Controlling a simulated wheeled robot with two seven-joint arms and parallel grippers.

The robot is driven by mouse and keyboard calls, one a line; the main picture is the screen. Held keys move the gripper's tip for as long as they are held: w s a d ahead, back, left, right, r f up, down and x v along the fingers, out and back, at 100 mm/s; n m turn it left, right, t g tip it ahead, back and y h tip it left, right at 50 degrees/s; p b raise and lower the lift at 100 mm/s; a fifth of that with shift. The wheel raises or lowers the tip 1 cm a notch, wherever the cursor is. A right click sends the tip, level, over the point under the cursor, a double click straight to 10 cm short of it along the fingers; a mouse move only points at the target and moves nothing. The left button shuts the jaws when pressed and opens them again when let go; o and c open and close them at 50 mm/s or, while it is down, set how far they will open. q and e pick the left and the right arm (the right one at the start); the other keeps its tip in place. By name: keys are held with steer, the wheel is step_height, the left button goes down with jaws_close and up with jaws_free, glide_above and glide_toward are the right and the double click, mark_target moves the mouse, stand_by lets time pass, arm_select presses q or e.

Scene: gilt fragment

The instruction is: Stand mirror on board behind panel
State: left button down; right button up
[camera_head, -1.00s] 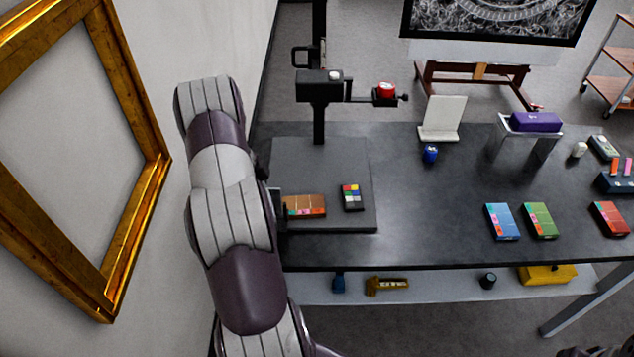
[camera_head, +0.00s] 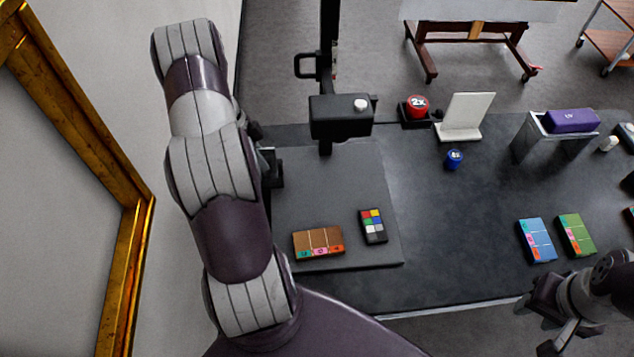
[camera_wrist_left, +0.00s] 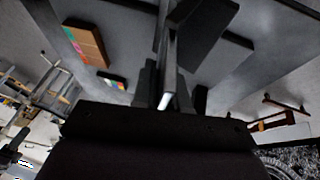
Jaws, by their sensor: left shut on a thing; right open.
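The brown panel (camera_head: 318,242) with coloured tags lies near the front of the dark grey board (camera_head: 345,170); it also shows in the left wrist view (camera_wrist_left: 87,43). My left gripper (camera_head: 270,166), mostly hidden behind my arm, is over the board's left edge, farther back than the panel. In the left wrist view it is shut on a thin, dark upright plate (camera_wrist_left: 168,60), seen nearly edge-on, probably the mirror. Whether the plate touches the board cannot be told. My right gripper (camera_head: 540,322) is open and empty at the lower right, in front of the table.
A colour checker (camera_head: 373,226) lies right of the panel. A black stand post with a boxy head (camera_head: 340,116) rises at the board's back. A gilt frame (camera_head: 100,130) hangs left.

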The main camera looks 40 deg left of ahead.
arm_select(q)
steer(key=w+d+f+p, duration=0.1)
steer(key=d, duration=0.3)
steer(key=w+d+f+p, duration=0.1)
steer(key=d, duration=0.4)
steer(key=w+d+f+p, duration=0.1)
steer(key=d+p, duration=0.1)
steer(key=d, duration=0.3)
steer(key=shift+w, duration=0.3)
steer(key=shift+w+a+f, duration=0.15)
steer(key=shift+a, duration=0.05)
steer(key=c, duration=1.2)
jaws_free()
steer(key=shift+o, duration=0.2)
steer(key=shift+d, duration=0.1)
arm_select(e)
steer(key=r, duration=0.5)
steer(key=shift+d, duration=0.35)
steer(key=shift+s, duration=0.1)
